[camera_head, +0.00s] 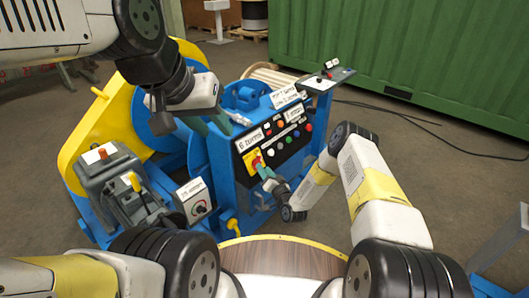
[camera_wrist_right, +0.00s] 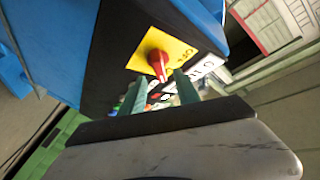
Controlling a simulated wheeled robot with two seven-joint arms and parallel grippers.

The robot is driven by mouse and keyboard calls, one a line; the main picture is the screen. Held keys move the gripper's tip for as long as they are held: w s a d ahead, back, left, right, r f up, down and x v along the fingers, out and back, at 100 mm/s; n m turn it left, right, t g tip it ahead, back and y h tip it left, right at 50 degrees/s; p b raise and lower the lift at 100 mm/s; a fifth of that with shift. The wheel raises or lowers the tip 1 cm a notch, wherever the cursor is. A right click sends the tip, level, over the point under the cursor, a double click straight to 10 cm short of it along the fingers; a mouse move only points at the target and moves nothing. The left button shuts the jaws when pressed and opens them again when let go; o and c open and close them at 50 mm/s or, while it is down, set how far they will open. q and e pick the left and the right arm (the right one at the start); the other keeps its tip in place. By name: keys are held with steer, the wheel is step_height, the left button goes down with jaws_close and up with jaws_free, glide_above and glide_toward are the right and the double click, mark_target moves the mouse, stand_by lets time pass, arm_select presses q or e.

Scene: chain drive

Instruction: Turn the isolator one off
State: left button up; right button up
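A red rotary knob on a square yellow plate (camera_head: 254,160) sits at the lower left of the black control panel. I take it as the isolator, but its label is not legible. In the right wrist view the red knob (camera_wrist_right: 158,66) stands out from the yellow plate, with small dark markings beside it. My right gripper (camera_head: 265,172) is close in front of it. Its two green fingers (camera_wrist_right: 162,92) are apart, with the knob's tip close to the gap; contact cannot be told. My left gripper (camera_head: 208,125) is above the machine, left of the panel, its fingers seemingly apart and empty.
The black panel (camera_head: 290,143) has several coloured buttons right of the isolator. A smaller box with another rotary switch (camera_head: 199,208) stands lower left. A grey lever unit (camera_head: 112,178) and yellow guard (camera_head: 85,140) are further left. A round wooden top (camera_head: 285,260) is in front.

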steer(key=shift+x, duration=2.15)
jaws_close()
